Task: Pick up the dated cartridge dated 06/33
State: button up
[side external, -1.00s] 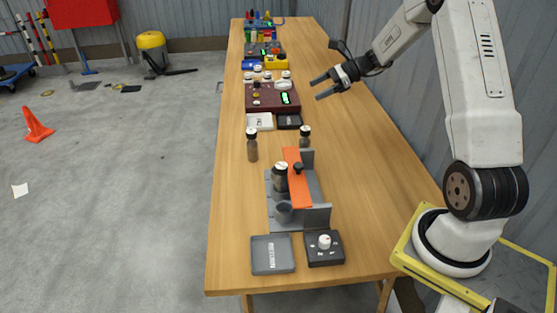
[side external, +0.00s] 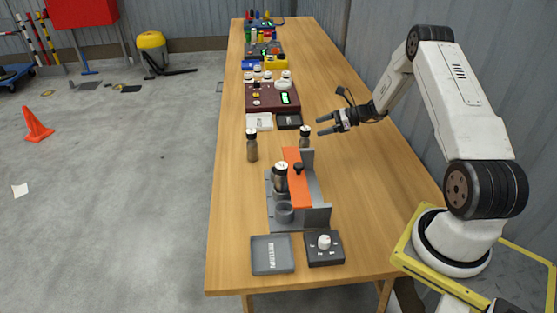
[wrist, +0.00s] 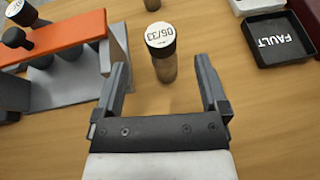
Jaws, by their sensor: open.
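The cartridge dated 06/33 (wrist: 164,64) stands upright on the table, a brown cylinder with a dark collar and white lid. The date reads clearly in the wrist view. In the side view it is the cartridge (side external: 305,139) at the far end of the rack. My gripper (side external: 319,125) is open and empty, just right of and above this cartridge. In the wrist view the jaws (wrist: 162,75) point toward it, one finger on each side in the picture. I cannot tell how much height is left between them.
A grey rack (side external: 313,190) with an orange bar (side external: 296,172) stands close by and holds a cartridge (side external: 280,178). Another cartridge (side external: 251,147) stands alone to the left. A black FAULT tray (wrist: 277,40) and a white tray (side external: 260,121) lie beyond. Table to the right is clear.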

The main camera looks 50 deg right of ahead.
aim_at(304, 143)
jog(key=shift+x, duration=1.35)
jog(key=shift+x, duration=2.6)
jog(key=shift+r, duration=0.15)
grip_shut()
